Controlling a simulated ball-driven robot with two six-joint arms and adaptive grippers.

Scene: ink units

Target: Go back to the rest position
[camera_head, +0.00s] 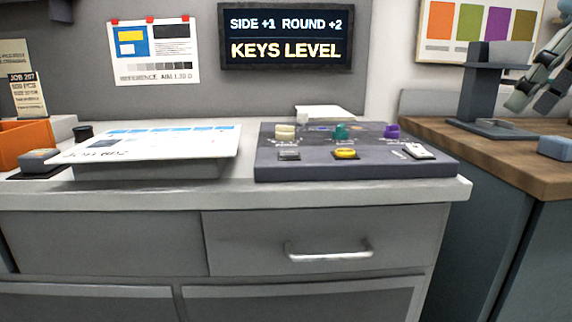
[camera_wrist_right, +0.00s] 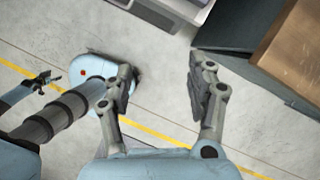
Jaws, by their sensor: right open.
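My right gripper (camera_head: 532,98) is at the right edge of the head view, above the wooden-topped cabinet and beside the dark stand. In the right wrist view the right gripper (camera_wrist_right: 160,82) has its two fingers wide apart, with nothing between them and bare floor below. A small dark claw-like part at the left of the wrist view may be my left gripper, but it is too small to tell its state. The left gripper does not show in the head view.
A grey bench (camera_head: 330,193) holds a control panel (camera_head: 350,172) with coloured knobs and a tilted printed sheet (camera_head: 150,143). An orange bin (camera_head: 22,145) is far left. A dark stand (camera_head: 480,85) and a blue-grey block (camera_head: 555,147) are on the wooden top (camera_head: 500,168). A screen reads "KEYS LEVEL".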

